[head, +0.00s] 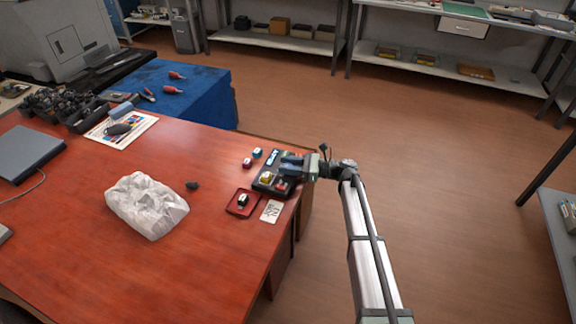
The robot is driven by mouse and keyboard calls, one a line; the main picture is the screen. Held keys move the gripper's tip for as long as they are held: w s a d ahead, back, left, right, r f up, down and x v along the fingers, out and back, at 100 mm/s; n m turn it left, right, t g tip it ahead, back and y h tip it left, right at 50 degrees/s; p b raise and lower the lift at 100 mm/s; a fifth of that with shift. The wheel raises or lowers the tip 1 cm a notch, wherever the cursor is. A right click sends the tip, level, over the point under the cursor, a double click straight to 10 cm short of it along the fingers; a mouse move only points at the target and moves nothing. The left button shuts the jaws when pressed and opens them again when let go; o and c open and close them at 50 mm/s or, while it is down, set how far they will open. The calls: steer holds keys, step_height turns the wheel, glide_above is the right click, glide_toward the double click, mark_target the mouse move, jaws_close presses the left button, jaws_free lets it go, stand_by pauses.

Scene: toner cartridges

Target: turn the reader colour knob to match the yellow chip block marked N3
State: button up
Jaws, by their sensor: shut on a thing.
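The black reader (262,186) sits at the right edge of the red table. A yellow chip block (267,177) with a pale top is on its left part; its marking is too small to read. My gripper (285,164) reaches in from the right over the reader's upper right part. It is shut on what appears to be the colour knob, which its fingers hide. A small red patch (282,186) shows on the reader below the gripper. The knob's setting cannot be made out.
A blue block (257,153) and a red block (247,162) stand left of the reader.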

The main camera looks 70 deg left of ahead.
steer(key=shift+d+m+y, duration=0.1)
steer(key=shift+m+y, duration=0.2)
steer(key=shift+y, duration=0.1)
steer(key=shift+c, duration=0.2)
steer(key=shift+s+d+m+t+y, duration=0.1)
steer(key=shift+m+t+y, duration=0.8)
steer(key=shift+t+y, duration=0.2)
steer(key=shift+m+t+y, duration=1.6)
steer(key=shift+m+t, duration=0.1)
steer(key=shift+t, duration=0.4)
steer(key=shift+a+t, duration=0.2)
steer(key=shift+t, duration=0.1)
steer(key=o, duration=1)
steer(key=shift+c, duration=0.2)
steer(key=v, duration=1.4)
